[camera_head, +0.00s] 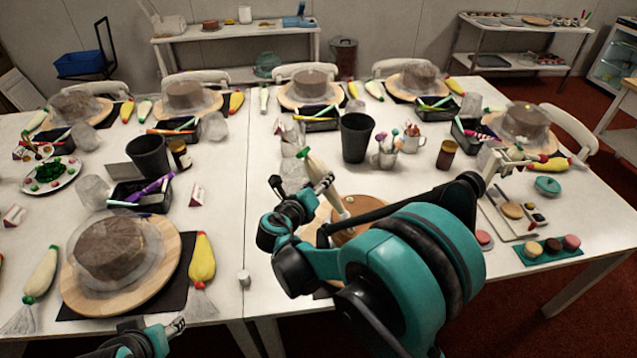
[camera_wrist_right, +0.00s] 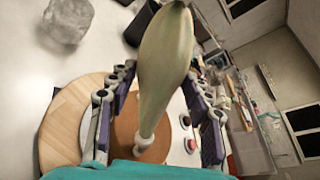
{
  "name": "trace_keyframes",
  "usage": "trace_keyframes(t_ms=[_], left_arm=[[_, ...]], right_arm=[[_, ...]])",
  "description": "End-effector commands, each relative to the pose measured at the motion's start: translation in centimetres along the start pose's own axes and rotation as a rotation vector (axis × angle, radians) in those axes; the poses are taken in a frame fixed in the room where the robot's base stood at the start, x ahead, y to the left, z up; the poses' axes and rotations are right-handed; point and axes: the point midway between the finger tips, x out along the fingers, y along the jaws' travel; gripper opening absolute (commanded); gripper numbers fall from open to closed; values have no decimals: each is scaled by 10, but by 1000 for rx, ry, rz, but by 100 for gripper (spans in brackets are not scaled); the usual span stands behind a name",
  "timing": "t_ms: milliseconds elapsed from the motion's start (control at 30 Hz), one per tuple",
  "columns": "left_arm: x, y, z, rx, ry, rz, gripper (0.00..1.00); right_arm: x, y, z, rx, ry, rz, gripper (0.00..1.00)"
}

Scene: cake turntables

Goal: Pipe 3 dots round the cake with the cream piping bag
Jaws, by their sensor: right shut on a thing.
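My right gripper (camera_head: 324,186) is shut on the cream piping bag (camera_head: 333,190), which has a green tie at its top. The bag hangs nozzle down over the brown cake (camera_head: 376,210). In the right wrist view the bag (camera_wrist_right: 165,65) fills the middle between the fingers, and its white nozzle meets the cake top (camera_wrist_right: 125,125) in the picture; I cannot tell if it touches. The cake is on a round wooden board (camera_wrist_right: 62,130). A small pale spot shows on the cake near the nozzle. My arm hides much of the cake. My left gripper (camera_head: 176,326) is low at the left, its jaws unclear.
Another cake (camera_head: 117,249) under a clear cover stands at the left, with a yellow piping bag (camera_head: 202,260) beside it.

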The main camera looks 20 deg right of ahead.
Motion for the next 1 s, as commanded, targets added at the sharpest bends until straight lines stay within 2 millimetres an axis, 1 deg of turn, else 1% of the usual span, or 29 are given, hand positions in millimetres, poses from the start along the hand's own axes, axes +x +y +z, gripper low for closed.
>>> trace_keyframes(t_ms=[133, 167, 200, 567, 1000], left_arm=[[0, 0, 0, 0, 0, 0, 52], [0, 0, 0, 0, 0, 0, 52], [0, 0, 0, 0, 0, 0, 52], [-1, 0, -1, 0, 0, 0, 52], [-18, 0, -13, 0, 0, 0, 52]], right_arm=[[0, 0, 0, 0, -1, 0, 20], [0, 0, 0, 0, -1, 0, 42], [0, 0, 0, 0, -1, 0, 40], [0, -1, 1, 0, -1, 0, 40], [-8, -18, 23, 0, -1, 0, 40]])
